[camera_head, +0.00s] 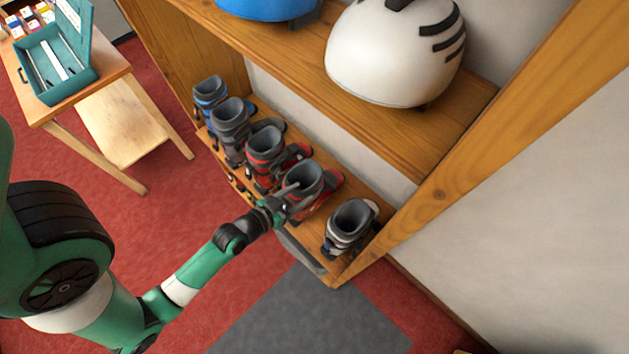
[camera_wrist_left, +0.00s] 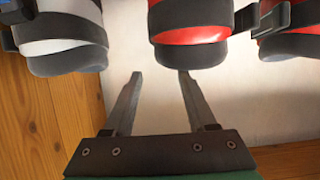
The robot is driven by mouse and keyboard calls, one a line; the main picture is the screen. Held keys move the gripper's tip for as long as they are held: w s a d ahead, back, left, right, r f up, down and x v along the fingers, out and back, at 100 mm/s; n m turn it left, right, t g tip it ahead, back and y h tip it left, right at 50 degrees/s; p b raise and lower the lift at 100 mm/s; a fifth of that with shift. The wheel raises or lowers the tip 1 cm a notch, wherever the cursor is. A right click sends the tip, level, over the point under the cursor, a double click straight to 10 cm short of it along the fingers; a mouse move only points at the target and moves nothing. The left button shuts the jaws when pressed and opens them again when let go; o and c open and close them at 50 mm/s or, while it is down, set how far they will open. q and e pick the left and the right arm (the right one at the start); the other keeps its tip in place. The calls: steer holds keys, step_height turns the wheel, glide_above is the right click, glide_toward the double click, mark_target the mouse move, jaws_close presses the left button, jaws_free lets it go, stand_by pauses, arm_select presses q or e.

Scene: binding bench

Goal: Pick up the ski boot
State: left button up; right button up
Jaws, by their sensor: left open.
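Several ski boots stand in a row on the low wooden shelf. A red and dark grey boot (camera_head: 303,181) is second from the near end, and my left gripper (camera_head: 291,199) is right at it. In the left wrist view my left gripper (camera_wrist_left: 157,74) is open, with nothing between its two fingers. The rounded end of a red boot (camera_wrist_left: 193,34) lies just beyond the fingertips, nearer the right finger. I cannot tell whether they touch. A white and grey boot (camera_wrist_left: 62,38) is to its left there, and the white boot also shows in the head view (camera_head: 350,227).
Another red boot (camera_head: 264,152), a dark grey one (camera_head: 231,122) and a blue one (camera_head: 209,92) stand farther along. A white helmet (camera_head: 392,52) sits on the shelf above. A wooden upright (camera_head: 470,135) bounds the right side. The red floor (camera_head: 180,205) is open in front.

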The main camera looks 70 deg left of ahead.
mark_target(313, 186)
arm_select(q)
steer(key=x, duration=0.8)
steer(key=shift+b, duration=0.3)
steer(key=shift+c, duration=0.4)
jaws_close()
stand_by(0.5)
steer(key=shift+r, duration=0.1)
